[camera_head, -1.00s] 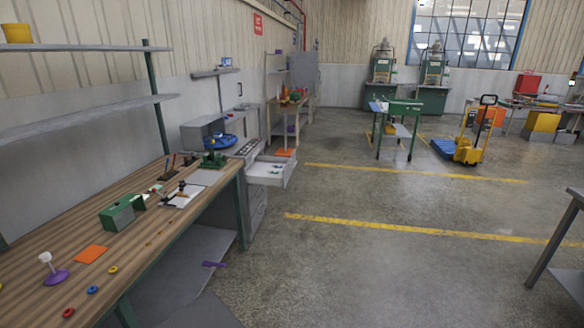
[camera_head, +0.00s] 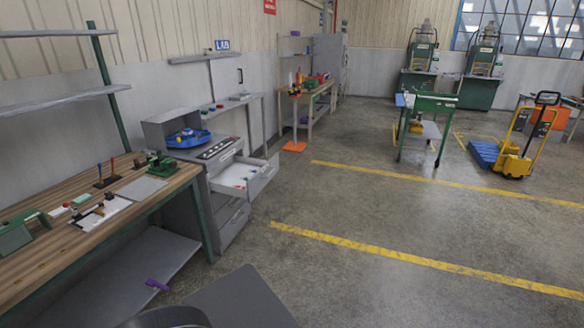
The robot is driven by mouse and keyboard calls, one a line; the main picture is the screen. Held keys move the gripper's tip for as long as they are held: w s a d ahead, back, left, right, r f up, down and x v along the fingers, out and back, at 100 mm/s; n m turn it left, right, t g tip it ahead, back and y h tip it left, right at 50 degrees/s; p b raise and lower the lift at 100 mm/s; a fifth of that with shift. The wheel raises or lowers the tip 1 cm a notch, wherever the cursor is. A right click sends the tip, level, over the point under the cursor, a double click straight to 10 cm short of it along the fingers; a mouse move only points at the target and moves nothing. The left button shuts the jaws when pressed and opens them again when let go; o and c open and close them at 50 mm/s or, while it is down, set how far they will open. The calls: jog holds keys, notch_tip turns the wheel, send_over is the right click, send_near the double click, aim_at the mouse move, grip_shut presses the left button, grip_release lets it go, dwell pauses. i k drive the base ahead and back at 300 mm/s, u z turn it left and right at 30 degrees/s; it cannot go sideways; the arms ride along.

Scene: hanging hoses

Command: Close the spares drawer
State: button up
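An open drawer (camera_head: 262,182), likely the spares drawer, sticks out to the right from the top of a grey cabinet (camera_head: 237,224) just past the wooden workbench. Its white inside holds a few small coloured pieces. The closed drawers below it show grey fronts. My gripper is not in view. A dark rounded part and a grey flat surface at the bottom edge seem to be parts of my own body.
The wooden workbench (camera_head: 66,238) runs along the left with tools and a clipboard on it. A blue round device (camera_head: 187,138) sits on the cabinet. The concrete floor (camera_head: 350,225) right of the drawer is clear. A yellow pallet jack (camera_head: 515,160) and a green table (camera_head: 428,104) stand farther off.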

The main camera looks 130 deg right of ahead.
aim_at(221, 179)
jog(key=k, duration=0.8)
jog(key=z, duration=3.55)
jog(key=i, duration=2.2)
jog(key=z, duration=0.4)
